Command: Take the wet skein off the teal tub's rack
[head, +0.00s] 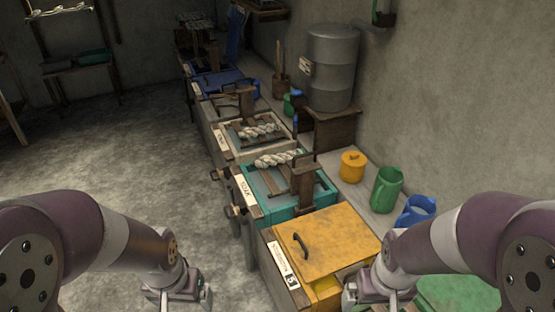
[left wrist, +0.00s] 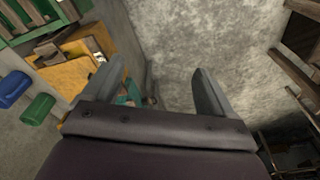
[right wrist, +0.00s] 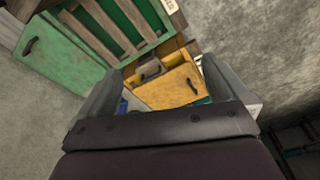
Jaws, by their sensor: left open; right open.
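The teal tub (head: 253,207) stands in a row of tubs at the centre of the head view. A pale twisted skein (head: 276,159) lies across the far end of its wooden rack. A wooden upright (head: 303,182) stands at the tub's right side. My left gripper (head: 180,298) is at the bottom edge, left of the row, open and empty; its fingers show apart in the left wrist view (left wrist: 154,85). My right gripper (head: 380,298) is beside the yellow tub's near right, open and empty; its spread fingers show in the right wrist view (right wrist: 163,88). Both are well short of the skein.
Behind the teal tub is a cream tub (head: 231,146) with another skein (head: 261,131). A yellow canister (head: 352,167), green jug (head: 387,190) and blue jug (head: 417,208) line the wall. Floor (head: 120,150) to the left is clear.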

